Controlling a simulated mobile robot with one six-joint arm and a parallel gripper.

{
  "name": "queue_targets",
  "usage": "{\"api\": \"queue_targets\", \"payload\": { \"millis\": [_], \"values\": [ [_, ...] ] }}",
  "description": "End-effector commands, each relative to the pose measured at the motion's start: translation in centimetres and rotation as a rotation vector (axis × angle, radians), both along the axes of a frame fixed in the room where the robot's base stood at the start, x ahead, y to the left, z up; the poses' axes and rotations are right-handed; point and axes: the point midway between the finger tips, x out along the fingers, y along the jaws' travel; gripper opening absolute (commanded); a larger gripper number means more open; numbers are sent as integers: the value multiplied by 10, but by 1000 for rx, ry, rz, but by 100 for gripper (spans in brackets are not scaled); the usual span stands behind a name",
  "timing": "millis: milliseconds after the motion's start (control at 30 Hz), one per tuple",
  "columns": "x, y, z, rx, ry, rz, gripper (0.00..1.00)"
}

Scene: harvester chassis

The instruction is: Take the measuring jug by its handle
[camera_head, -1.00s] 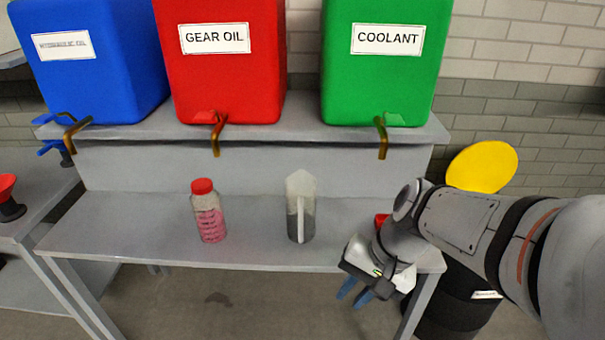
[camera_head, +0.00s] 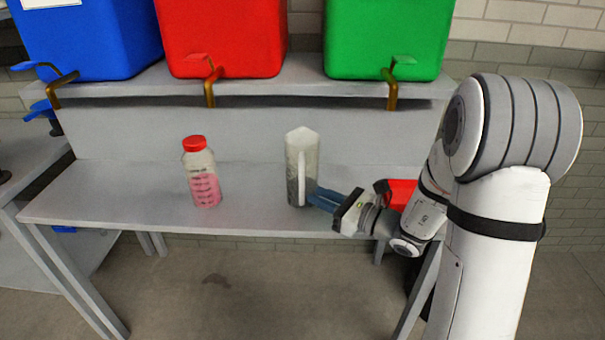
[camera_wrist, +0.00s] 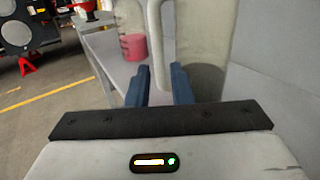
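The measuring jug (camera_head: 309,160) stands upright on the bench, a clear grey container with a pale vertical handle (camera_head: 300,178). My gripper (camera_head: 322,200) is at the jug's lower right side, its blue fingers pointing left at it. In the wrist view the two blue fingers (camera_wrist: 162,80) are apart, with the pale handle (camera_wrist: 156,40) showing ahead of and between their tips. The jug body (camera_wrist: 205,45) is just to the right there. I cannot tell whether a finger touches the handle.
A red-capped bottle with pink liquid (camera_head: 203,175) stands left of the jug, also in the wrist view (camera_wrist: 133,46). Brass taps under the blue, red and green (camera_head: 385,40) tanks overhang the back shelf. A red object (camera_head: 398,192) is behind my wrist. The bench between bottle and jug is clear.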

Motion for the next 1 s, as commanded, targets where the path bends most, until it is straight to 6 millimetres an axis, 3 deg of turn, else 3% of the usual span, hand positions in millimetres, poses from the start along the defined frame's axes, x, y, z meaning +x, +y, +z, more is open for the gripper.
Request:
{"api": "queue_targets", "payload": {
  "millis": [400,667,933,1000],
  "values": [
    [29,46,2,-2,-1,4,20],
    [31,48,2,-3,-1,0,20],
    [31,47,2,-3,-1,0,0],
    [31,47,2,-3,-1,0,0]
  ]
}}
